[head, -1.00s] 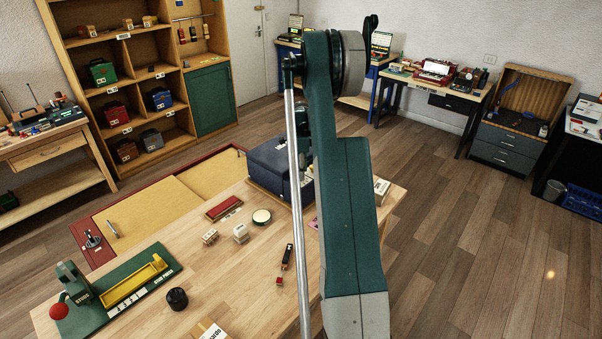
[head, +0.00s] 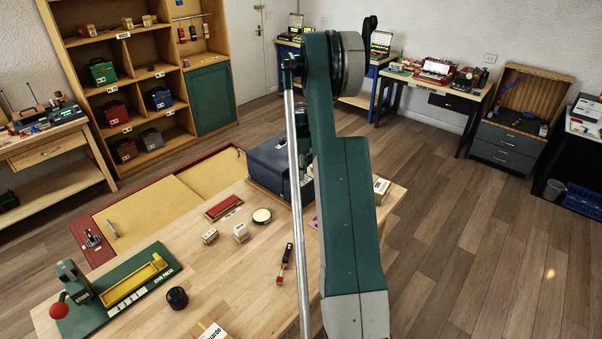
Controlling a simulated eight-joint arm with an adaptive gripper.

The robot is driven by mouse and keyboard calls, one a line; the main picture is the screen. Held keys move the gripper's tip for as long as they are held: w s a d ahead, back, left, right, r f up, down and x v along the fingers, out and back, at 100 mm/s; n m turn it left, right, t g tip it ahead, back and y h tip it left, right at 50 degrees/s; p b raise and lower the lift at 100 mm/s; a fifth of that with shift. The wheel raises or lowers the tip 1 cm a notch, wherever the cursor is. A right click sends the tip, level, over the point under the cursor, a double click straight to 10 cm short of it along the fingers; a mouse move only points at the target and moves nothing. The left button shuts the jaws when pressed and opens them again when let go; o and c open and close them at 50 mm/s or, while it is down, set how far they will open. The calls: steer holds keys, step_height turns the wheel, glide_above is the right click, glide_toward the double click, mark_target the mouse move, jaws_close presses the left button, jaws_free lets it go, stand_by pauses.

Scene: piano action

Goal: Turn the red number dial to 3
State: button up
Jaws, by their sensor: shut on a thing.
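I cannot make out the red number dial in the head view. A dark blue case (head: 268,165) stands at the back of the wooden table, and its right part is hidden behind my arm. Small grey and dark parts show at the case's right side beside my arm, too small to tell what they are. My green and grey arm rises through the middle of the view. My gripper cannot be made out, so what it holds does not show.
On the table (head: 225,285) are a green press (head: 125,292) with a red ball knob, a black round pot (head: 177,298), a red flat box (head: 223,207), a round tin (head: 262,216), small blocks and a red-and-black tool (head: 285,265). Bare wood lies between them.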

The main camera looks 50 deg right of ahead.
steer(key=shift+n, duration=0.3)
steer(key=n+b, duration=0.4)
steer(key=n, duration=0.1)
steer(key=shift+f, duration=0.1)
steer(key=n+b, duration=0.3)
steer(key=n, duration=0.3)
steer(key=shift+n, duration=0.3)
steer(key=n+b, duration=0.2)
steer(key=n, duration=0.3)
steer(key=n+b, duration=0.1)
steer(key=n, duration=0.5)
steer(key=shift+n, duration=0.3)
steer(key=o, duration=0.9)
